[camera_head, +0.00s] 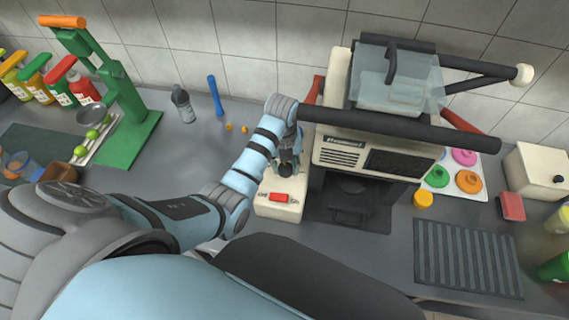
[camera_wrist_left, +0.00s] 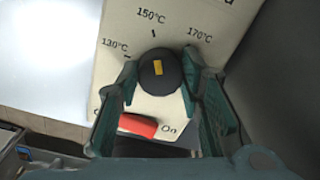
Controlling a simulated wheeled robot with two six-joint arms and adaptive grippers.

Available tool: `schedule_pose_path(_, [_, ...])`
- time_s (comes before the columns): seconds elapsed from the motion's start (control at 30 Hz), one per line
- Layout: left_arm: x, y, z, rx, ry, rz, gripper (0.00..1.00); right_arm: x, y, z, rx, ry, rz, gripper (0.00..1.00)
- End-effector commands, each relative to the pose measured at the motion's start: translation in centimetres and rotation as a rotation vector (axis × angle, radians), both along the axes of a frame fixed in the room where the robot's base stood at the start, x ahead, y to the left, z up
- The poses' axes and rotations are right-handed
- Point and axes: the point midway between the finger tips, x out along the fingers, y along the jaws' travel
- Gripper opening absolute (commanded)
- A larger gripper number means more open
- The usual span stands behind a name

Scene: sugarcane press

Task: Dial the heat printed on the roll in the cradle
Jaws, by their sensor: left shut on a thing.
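The cream press (camera_head: 335,155) stands right of centre in the head view, with a low control box (camera_head: 280,208) at its left front. My left gripper (camera_head: 287,162) reaches down to the box and is shut on a round black dial (camera_wrist_left: 160,82). In the wrist view its fingers sit on both sides of the dial. The dial's yellow mark (camera_wrist_left: 158,68) lies below the 150°C tick and points roughly at it. Labels of 130°C and 170°C stand left and right. I cannot make out a roll with a printed heat. My right gripper is not in view.
A red switch (camera_wrist_left: 138,126) lies just below the dial, beside the word On. A green hand press (camera_head: 125,120) and bottles stand at the left. A ribbed dark mat (camera_head: 468,258) lies at the right. A long black bar (camera_head: 400,130) crosses the press front.

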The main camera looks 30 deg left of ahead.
Motion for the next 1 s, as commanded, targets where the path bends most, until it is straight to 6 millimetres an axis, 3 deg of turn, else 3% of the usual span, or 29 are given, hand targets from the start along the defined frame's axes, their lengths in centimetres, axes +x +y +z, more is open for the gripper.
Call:
schedule_pose_path(0.23, [-0.1, -0.05, -0.07, -0.002, 0.004, 0.001, 0.06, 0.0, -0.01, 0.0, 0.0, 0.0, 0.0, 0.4])
schedule_pose_path(0.27, [-0.1, -0.05, -0.07, -0.002, 0.004, 0.001, 0.39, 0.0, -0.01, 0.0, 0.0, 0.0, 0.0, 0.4])
schedule_pose_path(0.37, [-0.08, -0.04, -0.06, -0.001, 0.003, 0.001, 0.54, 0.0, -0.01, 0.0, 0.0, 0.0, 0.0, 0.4])
schedule_pose_path(1.0, [-0.04, 0.01, -0.02, -0.001, 0.001, 0.062, 0.54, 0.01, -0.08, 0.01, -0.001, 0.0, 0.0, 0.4])
